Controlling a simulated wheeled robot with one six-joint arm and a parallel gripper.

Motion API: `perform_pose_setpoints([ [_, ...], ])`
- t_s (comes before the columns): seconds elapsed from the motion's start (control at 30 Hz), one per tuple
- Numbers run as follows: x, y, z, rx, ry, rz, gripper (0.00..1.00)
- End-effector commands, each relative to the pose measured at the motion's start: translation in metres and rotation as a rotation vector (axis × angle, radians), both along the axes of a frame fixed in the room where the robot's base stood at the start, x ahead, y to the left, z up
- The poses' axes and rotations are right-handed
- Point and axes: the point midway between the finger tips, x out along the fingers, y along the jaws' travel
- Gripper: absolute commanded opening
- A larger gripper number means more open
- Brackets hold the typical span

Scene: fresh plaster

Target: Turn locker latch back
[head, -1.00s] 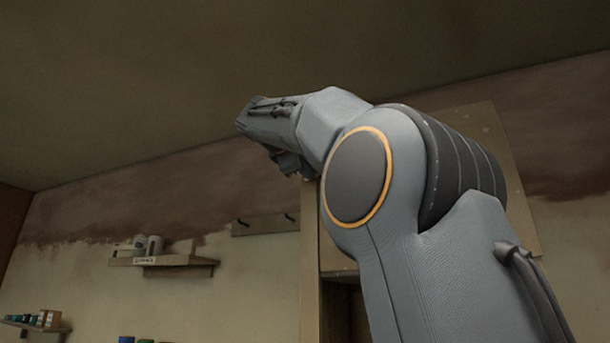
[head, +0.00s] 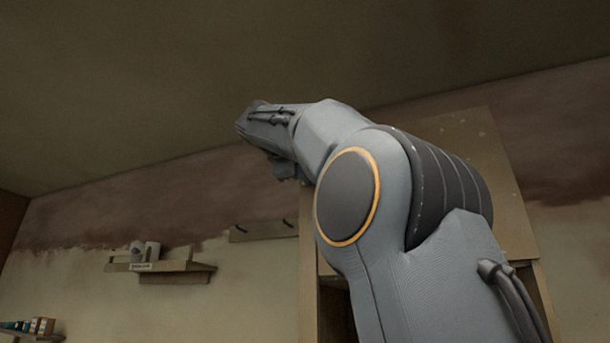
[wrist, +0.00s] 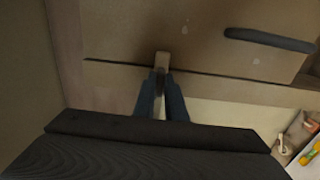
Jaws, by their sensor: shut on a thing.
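The locker (head: 505,190) stands behind my arm in the head view, mostly covered by it. In the wrist view its tan front (wrist: 125,35) fills the top, with a dark seam across it. The latch (wrist: 162,58) is a small pale bar that crosses this seam, pointing roughly up and down in the picture. My gripper (wrist: 161,82) is shut on the latch, with one blue finger on each side of it. The fingers' exact contact is partly hidden. In the head view my gripper (head: 285,168) shows only as a small dark part beside the locker.
A dark bar handle (wrist: 268,40) is on the locker front, right of the latch. In the head view a wall shelf (head: 165,268) with cups and a hook rail (head: 262,231) are left of the locker. Small items (wrist: 308,155) lie at the wrist view's lower right.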

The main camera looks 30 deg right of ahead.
Motion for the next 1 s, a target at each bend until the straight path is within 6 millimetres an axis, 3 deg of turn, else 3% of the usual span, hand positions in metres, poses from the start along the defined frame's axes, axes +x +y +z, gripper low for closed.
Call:
perform_pose_setpoints([
  [0.03,0.0,0.0,0.0,0.001,0.0,0.0,0.12],
  [0.13,0.0,0.0,0.0,0.001,0.0,0.0,0.29],
  [0.5,-0.002,0.004,-0.001,0.0,0.0,0.002,0.3],
  [1.0,-0.044,0.058,-0.001,0.0,0.0,0.003,0.3],
])
